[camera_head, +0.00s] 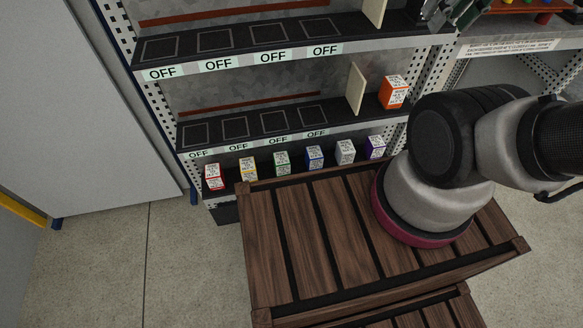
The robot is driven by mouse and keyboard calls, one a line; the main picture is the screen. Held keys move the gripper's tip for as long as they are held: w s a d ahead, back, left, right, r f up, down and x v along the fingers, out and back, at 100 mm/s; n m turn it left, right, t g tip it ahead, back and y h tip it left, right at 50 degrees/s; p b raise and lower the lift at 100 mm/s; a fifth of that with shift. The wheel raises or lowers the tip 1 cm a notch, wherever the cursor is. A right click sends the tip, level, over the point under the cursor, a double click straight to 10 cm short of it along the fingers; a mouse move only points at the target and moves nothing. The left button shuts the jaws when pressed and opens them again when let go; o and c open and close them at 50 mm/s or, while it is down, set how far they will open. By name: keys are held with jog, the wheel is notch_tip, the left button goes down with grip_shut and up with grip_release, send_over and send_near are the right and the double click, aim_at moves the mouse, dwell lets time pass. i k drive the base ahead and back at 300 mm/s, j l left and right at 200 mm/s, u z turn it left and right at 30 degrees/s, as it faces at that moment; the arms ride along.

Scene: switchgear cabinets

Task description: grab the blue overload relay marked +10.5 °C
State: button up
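A small blue and white box (314,157), the blue overload relay, stands upright on the lowest shelf in the head view. It is in a row of similar coloured boxes, between a green one (282,161) and a whitish-grey one (345,152). The print on its label is too small to read, so the temperature cannot be confirmed. What looks like my gripper (455,12) is cut off by the top edge at the upper right, well above and right of the blue box. Its fingers cannot be made out clearly.
Red (213,177), yellow (248,169) and purple (376,147) boxes share the row. An orange box (393,92) stands on the middle shelf beside a cream upright plate (356,88). Shelves above carry OFF labels. My slatted wooden base top lies close before the row.

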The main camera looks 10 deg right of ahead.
aim_at(313, 155)
jog(key=j+z, duration=0.15)
jog(key=z, duration=0.35)
jog(key=j+z, duration=0.1)
jog(key=z, duration=0.35)
jog(key=k+j+z, duration=0.55)
jog(key=j+z, duration=0.15)
jog(key=k+j+z, duration=0.1)
jog(key=k+j, duration=0.45)
jog(key=j, duration=0.1)
